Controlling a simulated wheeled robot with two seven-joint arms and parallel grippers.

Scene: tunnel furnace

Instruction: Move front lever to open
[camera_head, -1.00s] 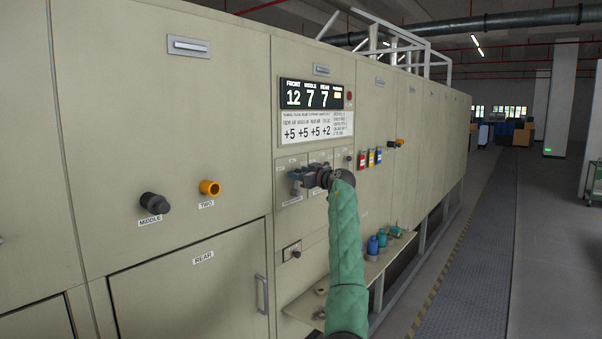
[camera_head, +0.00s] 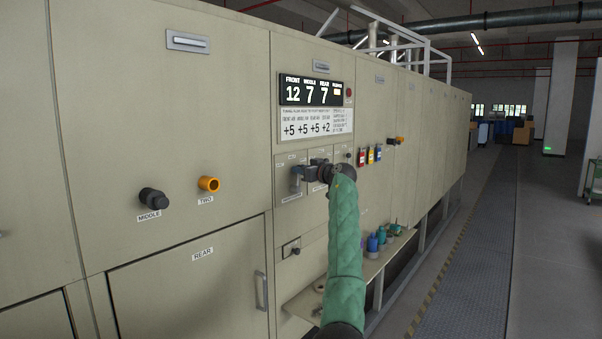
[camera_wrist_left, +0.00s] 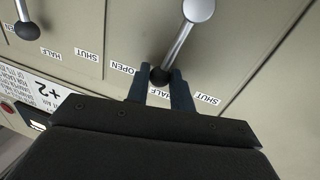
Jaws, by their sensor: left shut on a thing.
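The front lever has a silver shaft and hub (camera_head: 296,179) on the left switch panel under the display. In the left wrist view its shaft (camera_wrist_left: 180,45) slants down to a black knob (camera_wrist_left: 160,77). My left gripper (camera_head: 313,172) is shut on that knob; in the left wrist view its two dark fingers (camera_wrist_left: 160,80) flank it. The knob lies between the OPEN label (camera_wrist_left: 122,67) and the partly covered HALF label (camera_wrist_left: 159,92). The SHUT label (camera_wrist_left: 207,99) is to the right there. My right gripper is out of view.
Another black-knobbed lever (camera_wrist_left: 28,30) is at the left of the wrist view. The display (camera_head: 310,93) is above the gripper. Coloured bottles (camera_head: 376,242) stand on a low shelf. The walkway (camera_head: 470,240) on the right is clear.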

